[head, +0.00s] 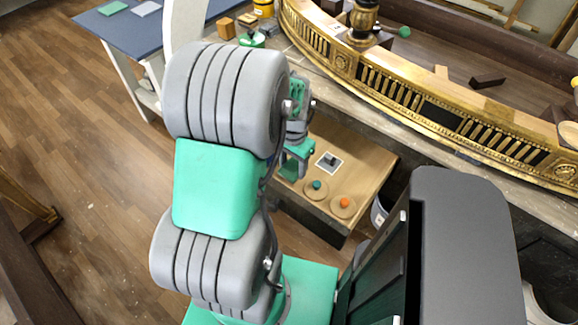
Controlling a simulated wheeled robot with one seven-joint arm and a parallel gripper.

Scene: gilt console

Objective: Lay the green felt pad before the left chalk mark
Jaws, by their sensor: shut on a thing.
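A flat green pad (113,8) lies on the blue-topped table at the upper left, beside a pale grey pad (146,8); I take it for the green felt pad. My gripper (292,168) is partly visible past my arm, over the left part of a low wooden table. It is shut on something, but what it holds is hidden. A curved gilt console piece (400,95) runs across the upper right. I cannot make out a clear chalk mark.
The low wooden table (362,160) bears a white square with a dark block (329,161) and two round discs with teal (316,186) and orange (343,203) knobs. Wooden blocks (226,28) and a green-based item (251,40) stand by the bench's left end.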

